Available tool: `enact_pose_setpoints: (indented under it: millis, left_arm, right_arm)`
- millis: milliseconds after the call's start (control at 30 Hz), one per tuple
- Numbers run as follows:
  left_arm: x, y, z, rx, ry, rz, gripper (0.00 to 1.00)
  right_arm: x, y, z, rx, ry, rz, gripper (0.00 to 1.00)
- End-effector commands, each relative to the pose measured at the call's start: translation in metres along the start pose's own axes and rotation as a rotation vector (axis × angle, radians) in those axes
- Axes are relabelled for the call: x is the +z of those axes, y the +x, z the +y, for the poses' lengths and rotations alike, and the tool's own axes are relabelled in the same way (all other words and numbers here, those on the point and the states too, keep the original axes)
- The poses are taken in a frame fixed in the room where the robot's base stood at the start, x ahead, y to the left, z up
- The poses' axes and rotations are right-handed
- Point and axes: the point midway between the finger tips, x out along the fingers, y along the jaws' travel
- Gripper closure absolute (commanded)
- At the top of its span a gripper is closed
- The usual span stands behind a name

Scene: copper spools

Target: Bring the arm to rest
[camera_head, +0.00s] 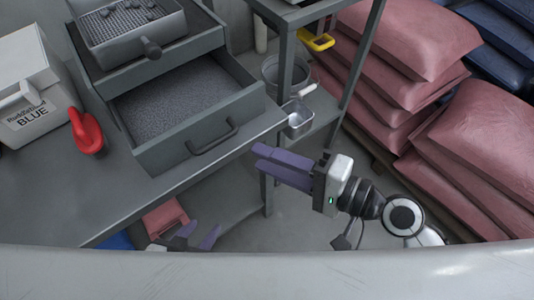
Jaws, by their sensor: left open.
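My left gripper (198,236) shows at the bottom, low beside the bench's front edge. Its purple fingers are spread open with nothing seen between them. The rest of its arm is hidden behind my pale body edge. My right gripper (256,158) comes in from the right, with its purple fingers pointing left, just in front of the bench corner. Its fingers lie close together in this view, and I cannot tell whether they are shut. I see nothing held in it.
A grey bench (150,190) carries an open drawer (200,135) of grey granules, a red-handled object (86,132) and a white box (35,85) marked BLUE. A metal shelf (330,105) holds a small container (299,118). Pink sacks (485,145) are stacked at right.

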Motion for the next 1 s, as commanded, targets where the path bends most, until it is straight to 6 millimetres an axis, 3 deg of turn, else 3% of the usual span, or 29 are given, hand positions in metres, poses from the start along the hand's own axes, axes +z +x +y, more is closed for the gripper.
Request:
enact_pose_setpoints:
  millis: [267,367,467,567,700,800,900,1000]
  left_arm:
    - [0.003,0.001,0.000,0.000,-0.001,-0.006,0.57]
    - [0.005,0.001,0.000,0.000,-0.001,-0.009,0.57]
    - [0.006,0.001,0.000,-0.001,-0.001,-0.012,0.57]
    - [0.006,0.002,0.000,-0.001,-0.002,-0.012,0.57]
    - [0.006,0.002,0.000,-0.001,-0.003,-0.011,0.57]
    - [0.005,0.001,-0.001,-0.001,-0.003,-0.011,0.57]
    - [0.005,0.001,-0.001,-0.002,-0.003,-0.010,0.57]
    - [0.004,0.001,-0.001,-0.002,-0.003,-0.008,0.57]
  right_arm:
    - [0.000,0.000,0.001,0.001,-0.001,0.001,0.71]
    - [-0.004,-0.001,0.012,0.025,-0.038,0.028,0.71]
    - [-0.016,-0.005,0.044,0.104,-0.149,0.100,0.71]
    - [-0.030,-0.019,0.096,0.249,-0.335,0.187,0.71]
    - [-0.043,-0.054,0.170,0.508,-0.630,0.250,0.71]
    - [-0.043,-0.082,0.211,0.679,-0.815,0.238,0.71]
    - [-0.040,-0.105,0.239,0.809,-0.954,0.202,0.71]
    - [-0.037,-0.119,0.255,0.885,-1.042,0.170,0.71]
